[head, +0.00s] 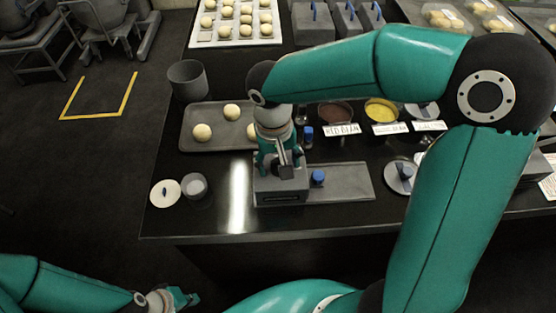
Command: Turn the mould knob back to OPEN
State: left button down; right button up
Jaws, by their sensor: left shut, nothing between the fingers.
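The grey mould (281,198) is a box on a flat grey plate (350,181) near the counter's front edge. A blue knob (318,176) sits right beside the box; I cannot read an OPEN mark. My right gripper (281,160) points down over the top of the box, at a dark upright part. I cannot tell whether it touches that part or whether its fingers are open, and it hides some of the box top. My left gripper (184,298) is shut and empty at the lower left, low and away from the counter.
A grey tray (188,120) with pale dough balls lies behind the mould. A dark cup (187,79), labelled bowls of red (335,113) and yellow (382,109) filling, and a lidded pot (400,176) stand around. My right arm spans the right side.

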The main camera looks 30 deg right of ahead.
jog(key=c, duration=1.1)
jog(key=shift+n, duration=0.4)
jog(key=n, duration=0.8)
jog(key=shift+t, duration=0.3)
jog(key=n, duration=0.4)
jog(key=shift+s+d+n, duration=0.1)
jog(key=shift+n, duration=0.2)
jog(key=n+p, duration=0.1)
jog(key=n, duration=0.3)
jog(key=shift+n+y, duration=0.3)
